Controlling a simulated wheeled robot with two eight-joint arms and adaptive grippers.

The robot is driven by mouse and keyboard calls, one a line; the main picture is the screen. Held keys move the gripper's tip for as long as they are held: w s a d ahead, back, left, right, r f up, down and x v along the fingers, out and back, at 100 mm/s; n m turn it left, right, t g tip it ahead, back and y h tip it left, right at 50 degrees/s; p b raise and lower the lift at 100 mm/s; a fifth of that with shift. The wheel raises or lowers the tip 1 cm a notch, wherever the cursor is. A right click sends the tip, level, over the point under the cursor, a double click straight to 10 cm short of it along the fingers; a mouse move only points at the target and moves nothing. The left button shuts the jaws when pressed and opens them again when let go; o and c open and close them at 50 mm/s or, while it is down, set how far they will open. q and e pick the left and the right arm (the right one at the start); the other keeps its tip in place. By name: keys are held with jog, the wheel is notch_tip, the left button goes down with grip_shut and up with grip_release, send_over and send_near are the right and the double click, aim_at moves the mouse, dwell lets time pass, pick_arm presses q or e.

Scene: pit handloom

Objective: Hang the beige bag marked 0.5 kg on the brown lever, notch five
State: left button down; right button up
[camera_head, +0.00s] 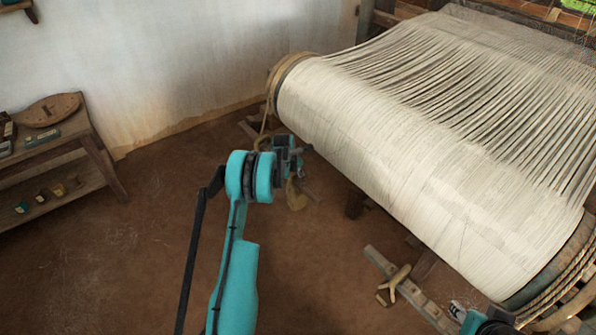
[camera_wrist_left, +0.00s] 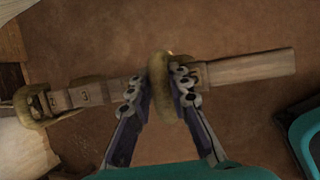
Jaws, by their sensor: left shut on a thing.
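My left gripper (camera_head: 292,160) is shut on the bag's tan loop, beside the left end of the loom's beam. The beige bag (camera_head: 297,195) hangs just below it; its marking cannot be read. In the left wrist view, the loop (camera_wrist_left: 160,62) shows at the fingertips (camera_wrist_left: 158,84), in line with the brown wooden lever (camera_wrist_left: 240,68). The lever carries carved numbers, one looking like a 3. I cannot tell whether the loop rests on the lever or is above it. My right gripper (camera_head: 457,310) shows only partly at the lower edge, its jaws unclear.
A rope ring (camera_wrist_left: 30,105) surrounds the lever's far left end. The loom's warp beam (camera_head: 400,160) is close on the right. A second wooden lever (camera_head: 432,312) with a tan knotted piece (camera_head: 396,280) lies lower right. A shelf (camera_head: 75,135) stands left; the floor between is clear.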

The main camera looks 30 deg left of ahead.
pick_arm(q)
jog(key=shift+f, duration=0.1)
jog(key=c, duration=1.3)
grip_release()
jog(key=shift+c, duration=0.2)
jog(key=v, duration=1.2)
